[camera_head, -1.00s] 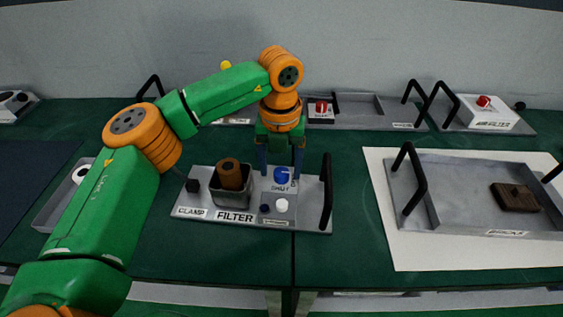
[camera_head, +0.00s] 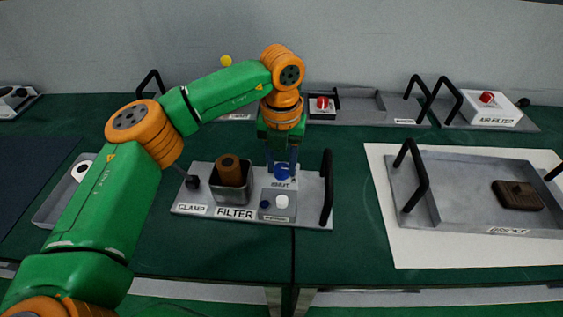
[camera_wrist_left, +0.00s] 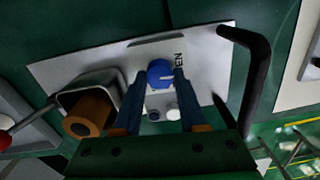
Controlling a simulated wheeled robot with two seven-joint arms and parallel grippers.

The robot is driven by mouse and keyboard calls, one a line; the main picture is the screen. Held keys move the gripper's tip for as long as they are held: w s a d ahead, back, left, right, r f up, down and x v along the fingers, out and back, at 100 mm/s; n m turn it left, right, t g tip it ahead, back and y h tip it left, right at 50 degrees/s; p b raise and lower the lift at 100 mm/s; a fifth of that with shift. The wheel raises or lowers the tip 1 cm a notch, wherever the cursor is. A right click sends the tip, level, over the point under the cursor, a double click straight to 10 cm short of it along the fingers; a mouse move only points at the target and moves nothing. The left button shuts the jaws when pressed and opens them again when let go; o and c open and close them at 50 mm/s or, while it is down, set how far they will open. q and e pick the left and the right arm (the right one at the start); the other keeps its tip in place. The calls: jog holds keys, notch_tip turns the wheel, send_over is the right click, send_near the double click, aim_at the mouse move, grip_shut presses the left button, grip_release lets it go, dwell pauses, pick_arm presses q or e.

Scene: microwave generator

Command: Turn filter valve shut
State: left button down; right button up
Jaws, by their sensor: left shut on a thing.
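The blue filter valve knob (camera_head: 283,172) stands on the grey filter tray (camera_head: 320,222), behind a small box with a dark blue button (camera_head: 264,204) and a white knob (camera_head: 282,201). A label reading SHUT lies just in front of the valve knob. My left gripper (camera_head: 283,168) points down from above and is shut on the valve knob. In the left wrist view, the valve knob (camera_wrist_left: 160,73) sits between the two blue fingers, with a white line on it and letters ending in EN to its right. My right gripper is out of view.
A brown cylinder (camera_head: 230,170) stands in a square cup on the tray's left half. A black handle (camera_head: 327,188) rises at the tray's right end. Another tray with a brown brick (camera_head: 518,195) lies on a white mat (camera_head: 400,250) to the right.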

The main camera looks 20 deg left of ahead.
aim_at(282, 168)
pick_arm(q)
jog(key=m, duration=0.8)
jog(key=shift+m, duration=0.3)
jog(key=m, duration=0.4)
jog(key=shift+m, duration=2.1)
jog(key=shift+f, duration=0.1)
jog(key=shift+c, duration=2.2)
grip_release()
notch_tip(282, 168, up, 7)
jog(key=shift+r+b, duration=0.1)
jog(key=shift+b, duration=0.2)
